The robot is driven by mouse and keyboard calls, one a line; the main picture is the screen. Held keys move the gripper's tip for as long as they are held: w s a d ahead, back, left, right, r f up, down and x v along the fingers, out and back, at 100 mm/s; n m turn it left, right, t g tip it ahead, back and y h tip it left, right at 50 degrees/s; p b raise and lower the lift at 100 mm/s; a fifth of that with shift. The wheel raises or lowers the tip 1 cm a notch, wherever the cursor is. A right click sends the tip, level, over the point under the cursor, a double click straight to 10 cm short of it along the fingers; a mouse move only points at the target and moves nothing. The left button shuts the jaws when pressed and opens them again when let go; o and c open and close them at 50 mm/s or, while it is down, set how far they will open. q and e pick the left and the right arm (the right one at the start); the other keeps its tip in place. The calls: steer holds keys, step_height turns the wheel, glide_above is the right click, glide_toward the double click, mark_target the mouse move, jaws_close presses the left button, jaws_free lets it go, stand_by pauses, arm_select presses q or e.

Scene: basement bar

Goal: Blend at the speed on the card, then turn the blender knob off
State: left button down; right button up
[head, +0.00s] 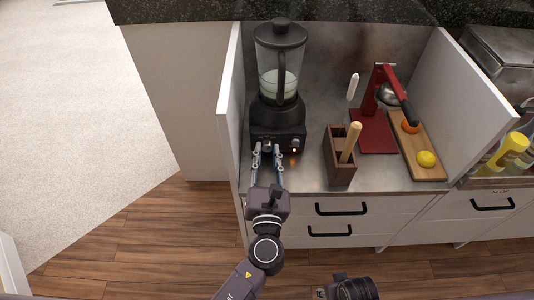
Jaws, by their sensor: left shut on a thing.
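The black blender (278,108) stands in the open bay at the left, its lidded clear jar (268,60) upright on the base and holding a pale greenish liquid (268,84). My left gripper (267,149) reaches up to the left part of the base's front and is shut on the blender knob there, which the fingers mostly hide. A small silver control (295,143) and an orange light (294,151) show to the right of the fingers. I see no speed card. A dark part of my right arm shows at the bottom edge, without visible fingers.
A wooden utensil box (340,168) stands just right of the blender. Beyond it are a red press (372,132) and a board (431,172) with a lemon (426,158). White side panels flank the steel counter. Drawers (345,215) lie below.

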arm_select(q)
steer(key=n+b, duration=0.2)
steer(key=n, duration=0.4)
steer(key=shift+f, duration=0.15)
steer(key=n+b, duration=0.3)
steer(key=n, duration=0.3)
steer(key=shift+n, duration=0.5)
arm_select(e)
step_height(320, 180, up, 18)
steer(key=t, duration=0.1)
steer(key=shift+w, duration=0.4)
steer(key=shift+d+f, duration=0.1)
arm_select(q)
steer(key=c, duration=1.6)
jaws_free()
steer(key=s, duration=1.2)
